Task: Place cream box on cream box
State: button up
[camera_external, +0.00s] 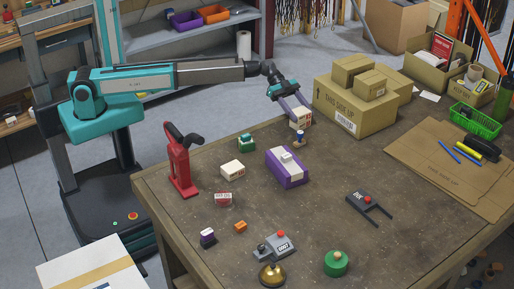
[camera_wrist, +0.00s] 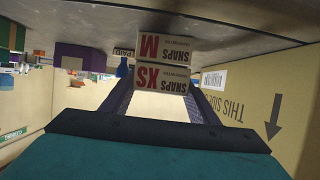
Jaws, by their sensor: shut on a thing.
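My gripper (camera_external: 294,104) is at the far side of the table, by the big cardboard box. In the wrist view its two fingers (camera_wrist: 160,98) are shut on a cream box marked "SNAPS XS" (camera_wrist: 162,79). Another cream box marked "SNAPS M" (camera_wrist: 165,48) shows directly against it, on the table side in this upside-down view. The two look stacked with edges meeting; I cannot tell whether they touch. Outside, cream box faces (camera_external: 300,120) show under my fingertips. A separate cream box (camera_external: 232,170) lies on the table to the left.
A large cardboard box (camera_external: 345,111) with smaller ones on top stands close right of my gripper. A blue-and-tan stamp (camera_external: 299,139) stands just in front. A purple box (camera_external: 288,168), red stapler-like tool (camera_external: 180,165) and green-topped item (camera_external: 246,143) are nearby.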

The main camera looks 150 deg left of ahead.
jog(key=shift+f, duration=0.1)
jog(key=o, duration=1.2)
jog(key=shift+r, duration=0.2)
jog(key=b+v, duration=0.1)
jog(key=v, duration=1.1)
